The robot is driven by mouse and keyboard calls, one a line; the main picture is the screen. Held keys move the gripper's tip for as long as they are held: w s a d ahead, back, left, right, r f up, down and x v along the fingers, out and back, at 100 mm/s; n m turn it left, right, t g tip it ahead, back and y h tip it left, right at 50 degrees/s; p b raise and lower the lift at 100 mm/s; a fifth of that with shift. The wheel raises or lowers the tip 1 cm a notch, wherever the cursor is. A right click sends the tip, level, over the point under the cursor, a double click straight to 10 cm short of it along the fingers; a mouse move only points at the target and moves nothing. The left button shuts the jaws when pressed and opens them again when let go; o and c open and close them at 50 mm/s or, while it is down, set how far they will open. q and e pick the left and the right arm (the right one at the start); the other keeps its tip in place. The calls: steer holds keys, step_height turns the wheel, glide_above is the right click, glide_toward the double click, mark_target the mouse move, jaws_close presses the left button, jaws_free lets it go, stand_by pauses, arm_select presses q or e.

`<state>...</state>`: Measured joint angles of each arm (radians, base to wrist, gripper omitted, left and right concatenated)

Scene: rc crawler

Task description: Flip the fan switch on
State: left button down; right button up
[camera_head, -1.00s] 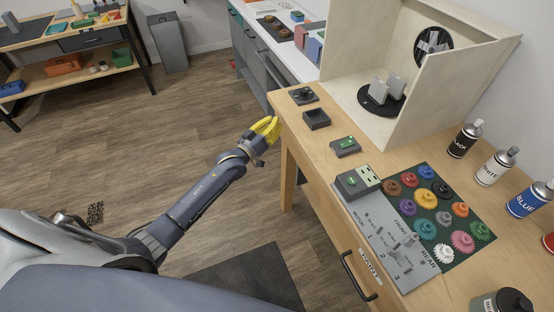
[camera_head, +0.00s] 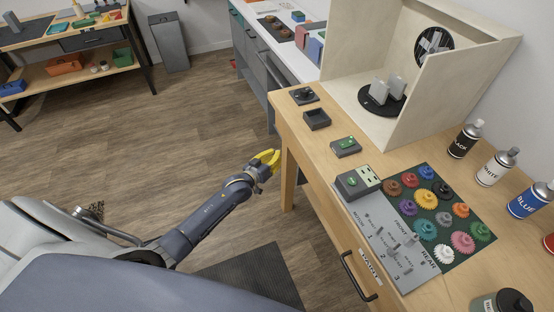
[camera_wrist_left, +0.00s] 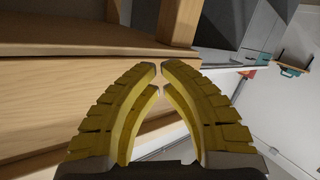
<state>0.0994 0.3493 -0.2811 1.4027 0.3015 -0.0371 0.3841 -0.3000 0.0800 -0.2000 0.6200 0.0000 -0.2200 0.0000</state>
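The fan (camera_head: 434,41) is a dark round unit in the back wall of the pale open booth (camera_head: 362,40). Several small dark boxes sit on the wooden table near the booth: one with a round knob (camera_head: 304,95), an open-topped one (camera_head: 316,118) and one with a green top (camera_head: 346,146). I cannot tell which one is the fan switch. My left gripper (camera_head: 269,158) has yellow fingers and is off the table's left edge, below the tabletop. In the left wrist view its tips (camera_wrist_left: 159,66) nearly meet, with nothing between them. My right gripper is out of view.
The wooden table (camera_head: 300,137) has its left edge and leg close to my left gripper. A grey control panel with levers (camera_head: 385,235), a mat of coloured gears (camera_head: 436,213) and spray cans (camera_head: 497,166) occupy its front and right. Open floor lies to the left.

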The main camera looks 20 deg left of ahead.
arm_select(q)
steer(key=shift+s+f, duration=0.25)
steer(key=shift+f, duration=0.55)
